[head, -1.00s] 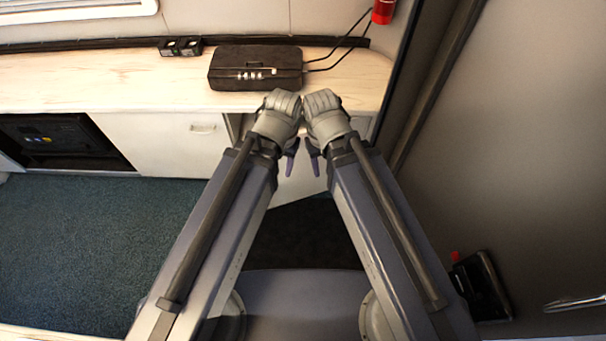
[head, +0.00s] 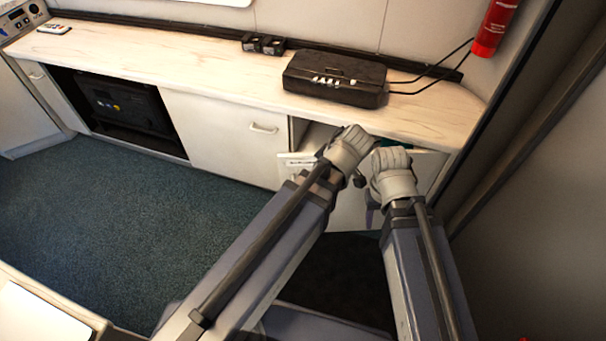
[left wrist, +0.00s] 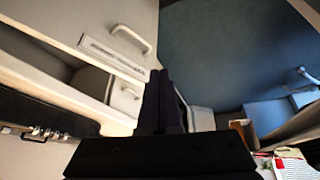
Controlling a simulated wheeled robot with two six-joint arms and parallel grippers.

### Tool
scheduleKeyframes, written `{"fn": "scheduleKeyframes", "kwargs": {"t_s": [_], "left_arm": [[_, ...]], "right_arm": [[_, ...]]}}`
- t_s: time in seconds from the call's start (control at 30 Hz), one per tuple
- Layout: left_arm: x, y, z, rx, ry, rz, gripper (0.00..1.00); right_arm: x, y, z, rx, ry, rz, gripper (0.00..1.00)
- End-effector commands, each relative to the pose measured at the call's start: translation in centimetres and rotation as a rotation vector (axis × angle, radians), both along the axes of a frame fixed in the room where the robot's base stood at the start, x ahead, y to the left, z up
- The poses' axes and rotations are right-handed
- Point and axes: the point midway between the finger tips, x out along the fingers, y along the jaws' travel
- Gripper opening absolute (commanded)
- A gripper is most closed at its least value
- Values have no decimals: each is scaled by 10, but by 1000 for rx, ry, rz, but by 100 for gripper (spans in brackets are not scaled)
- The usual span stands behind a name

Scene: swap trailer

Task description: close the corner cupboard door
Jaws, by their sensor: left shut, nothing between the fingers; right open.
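The corner cupboard door (head: 349,212) is a white panel standing open under the right end of the counter.
A wooden counter (head: 200,72) runs along the wall, carrying a black box (head: 334,82) with cables. A closed white cupboard (head: 222,130) with a handle stands left of the corner. A red extinguisher (head: 495,25) hangs at right, beside a wall. Carpet (head: 130,215) at left is clear.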

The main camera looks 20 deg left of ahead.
Motion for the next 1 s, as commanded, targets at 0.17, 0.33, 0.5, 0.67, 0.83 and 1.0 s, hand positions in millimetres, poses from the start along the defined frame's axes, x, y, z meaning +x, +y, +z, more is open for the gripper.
{"fn": "scheduleKeyframes", "kwargs": {"t_s": [0.17,0.33,0.5,0.67,0.83,1.0], "left_arm": [[17,4,-14,-7,-210,286,0],[25,7,-16,-23,-337,440,0],[27,8,-15,-32,-380,491,0],[28,10,-18,-33,-381,493,0],[34,19,-37,-32,-380,494,0],[44,34,-62,-32,-380,494,0]], "right_arm": [[0,0,-25,0,0,0,50],[0,0,-34,0,0,0,50],[0,0,-35,0,0,0,50],[0,0,-38,0,0,0,50],[0,0,-57,0,0,0,50],[0,0,-82,0,0,0,50]]}}
